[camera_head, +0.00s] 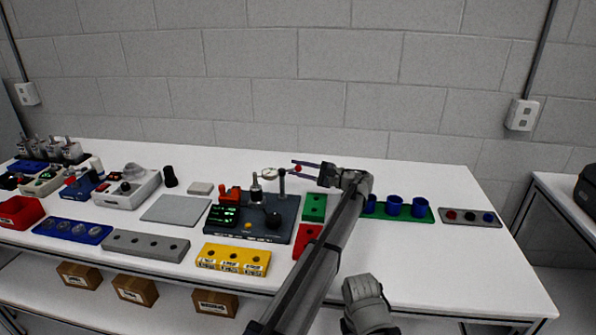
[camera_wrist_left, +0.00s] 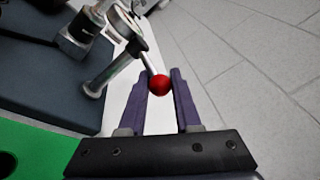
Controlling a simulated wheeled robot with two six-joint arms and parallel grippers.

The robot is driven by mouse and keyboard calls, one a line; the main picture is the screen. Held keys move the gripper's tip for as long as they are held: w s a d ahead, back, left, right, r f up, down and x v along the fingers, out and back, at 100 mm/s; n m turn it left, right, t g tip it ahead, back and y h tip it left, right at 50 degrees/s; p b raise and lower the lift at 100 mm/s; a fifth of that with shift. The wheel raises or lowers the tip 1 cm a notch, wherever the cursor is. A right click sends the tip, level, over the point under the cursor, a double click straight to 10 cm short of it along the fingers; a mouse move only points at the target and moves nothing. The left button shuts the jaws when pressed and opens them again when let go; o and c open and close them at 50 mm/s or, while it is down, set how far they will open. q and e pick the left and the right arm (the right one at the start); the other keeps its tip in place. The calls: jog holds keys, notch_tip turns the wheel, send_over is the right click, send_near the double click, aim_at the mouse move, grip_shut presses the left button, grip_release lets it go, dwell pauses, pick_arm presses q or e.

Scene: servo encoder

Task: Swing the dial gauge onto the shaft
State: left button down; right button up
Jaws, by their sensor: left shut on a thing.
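The post stands on a dark base plate (camera_head: 283,232). The metal shaft part (camera_head: 256,188) stands upright left of the post, close to the gauge. My left gripper (camera_head: 306,170) is shut on the red knob. The left wrist view shows the knob (camera_wrist_left: 159,85) between the purple fingertips (camera_wrist_left: 160,80), with the gauge (camera_wrist_left: 124,22) partly cut off at the top.
A green block (camera_head: 314,208) and a red block (camera_head: 307,241) stand right of the plate. A yellow block (camera_head: 234,259) is in front. Blue cups (camera_head: 394,205) stand in a green rack behind my arm. A grey pad (camera_head: 176,209) lies left. The right front table is clear.

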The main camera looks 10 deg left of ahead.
pick_arm(q)
jog(key=shift+w+a+n+g, duration=0.2)
jog(key=shift+n+g, duration=0.4)
jog(key=shift+g, duration=0.2)
jog(key=c, duration=0.6)
grip_release()
jog(key=shift+d, duration=0.1)
